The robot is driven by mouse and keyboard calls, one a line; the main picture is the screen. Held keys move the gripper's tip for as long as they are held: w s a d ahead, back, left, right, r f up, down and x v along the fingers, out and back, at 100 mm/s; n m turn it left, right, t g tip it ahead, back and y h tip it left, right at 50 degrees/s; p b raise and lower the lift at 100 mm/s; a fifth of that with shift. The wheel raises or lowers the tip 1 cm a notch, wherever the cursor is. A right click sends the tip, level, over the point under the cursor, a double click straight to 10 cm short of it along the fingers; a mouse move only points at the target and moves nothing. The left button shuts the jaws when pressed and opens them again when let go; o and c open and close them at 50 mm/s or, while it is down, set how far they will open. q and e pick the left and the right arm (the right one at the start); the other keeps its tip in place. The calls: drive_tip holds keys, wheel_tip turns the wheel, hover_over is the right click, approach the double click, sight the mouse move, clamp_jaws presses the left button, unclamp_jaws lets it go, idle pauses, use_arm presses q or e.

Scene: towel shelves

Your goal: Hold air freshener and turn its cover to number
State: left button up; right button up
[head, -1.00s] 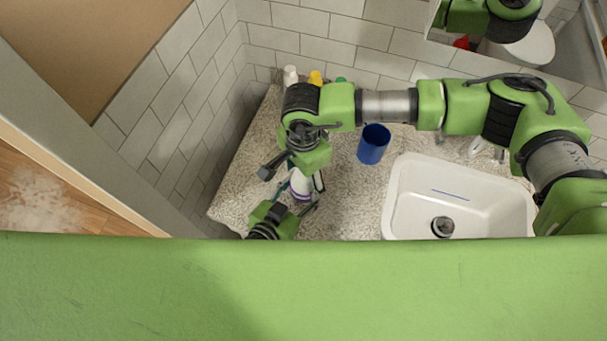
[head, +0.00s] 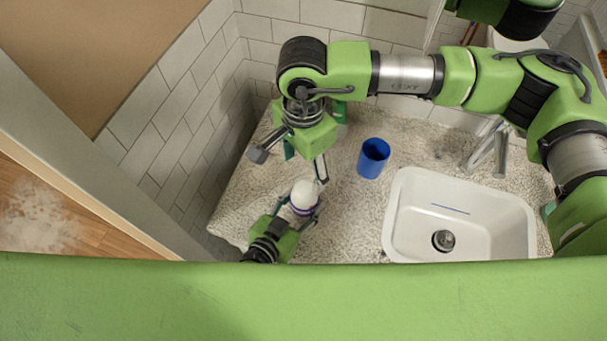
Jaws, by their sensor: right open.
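The air freshener (head: 304,195) is a white rounded bottle with a purple band, above the left part of the counter in the head view. My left gripper (head: 299,213) comes in from below, with a finger on each side of the lower part of the air freshener, shut on it. My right gripper (head: 305,163) is open and empty, just above the air freshener in the picture and apart from its white cover. No number can be read on the cover at this size.
A blue cup (head: 373,158) stands on the speckled counter (head: 345,220) to the right. A white sink (head: 405,215) with a faucet (head: 489,147) lies further right. Tiled walls (head: 180,120) bound the counter at left and back.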

drive_tip(key=shift+r, duration=0.3)
use_arm(q)
drive_tip(key=o, duration=1.3)
drive_tip(key=shift+o, duration=0.2)
drive_tip(key=shift+s, duration=0.1)
